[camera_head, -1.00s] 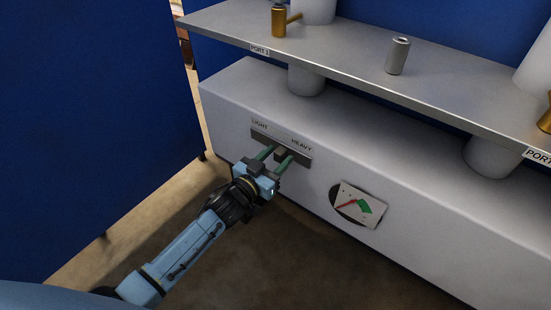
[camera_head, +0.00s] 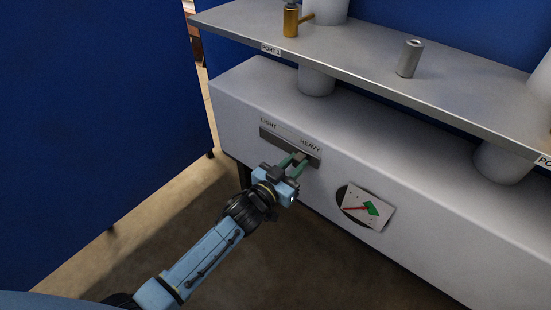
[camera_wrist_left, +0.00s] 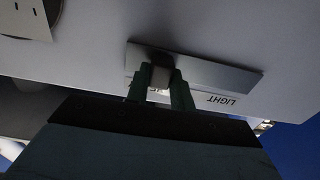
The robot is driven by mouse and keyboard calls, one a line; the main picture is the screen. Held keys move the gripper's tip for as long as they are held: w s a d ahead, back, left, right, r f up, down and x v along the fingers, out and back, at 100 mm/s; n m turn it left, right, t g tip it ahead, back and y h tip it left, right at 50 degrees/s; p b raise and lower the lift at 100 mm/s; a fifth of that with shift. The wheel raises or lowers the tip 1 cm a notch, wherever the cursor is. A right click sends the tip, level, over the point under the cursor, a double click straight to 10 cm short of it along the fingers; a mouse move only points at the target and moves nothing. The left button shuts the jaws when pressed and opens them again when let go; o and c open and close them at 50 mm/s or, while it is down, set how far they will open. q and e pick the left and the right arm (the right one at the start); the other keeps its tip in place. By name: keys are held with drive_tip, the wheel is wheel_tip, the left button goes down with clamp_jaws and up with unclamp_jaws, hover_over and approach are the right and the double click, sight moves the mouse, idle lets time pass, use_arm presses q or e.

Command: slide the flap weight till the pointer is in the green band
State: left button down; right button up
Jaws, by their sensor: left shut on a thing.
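The flap weight is a small dark block (camera_head: 301,156) in a grey slotted plate (camera_head: 274,140) on the white cabinet front, near the slot's HEAVY end. My left gripper (camera_head: 296,161) is shut on it, its green fingers on either side. In the left wrist view the block (camera_wrist_left: 160,76) sits between the fingers, with the LIGHT end of the plate to the right. The dial (camera_head: 367,209) is right of the slot. Its red pointer (camera_head: 355,209) lies nearly level, one end at or close to the green band (camera_head: 373,208); I cannot tell whether it is inside. My right gripper is not in view.
A metal shelf (camera_head: 370,72) runs above the cabinet, carrying a brass fitting (camera_head: 291,20) and a grey cylinder (camera_head: 410,58). A blue panel (camera_head: 90,120) stands at the left. The floor in front of the cabinet is clear.

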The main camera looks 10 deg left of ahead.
use_arm(q)
drive_tip(key=shift+f, duration=0.1)
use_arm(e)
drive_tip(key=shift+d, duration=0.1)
use_arm(q)
drive_tip(key=c, duration=1.2)
unclamp_jaws()
drive_tip(key=shift+s+a, duration=0.1)
drive_tip(key=shift+s, duration=0.15)
drive_tip(key=p+v, duration=0.3)
drive_tip(key=v, duration=1)
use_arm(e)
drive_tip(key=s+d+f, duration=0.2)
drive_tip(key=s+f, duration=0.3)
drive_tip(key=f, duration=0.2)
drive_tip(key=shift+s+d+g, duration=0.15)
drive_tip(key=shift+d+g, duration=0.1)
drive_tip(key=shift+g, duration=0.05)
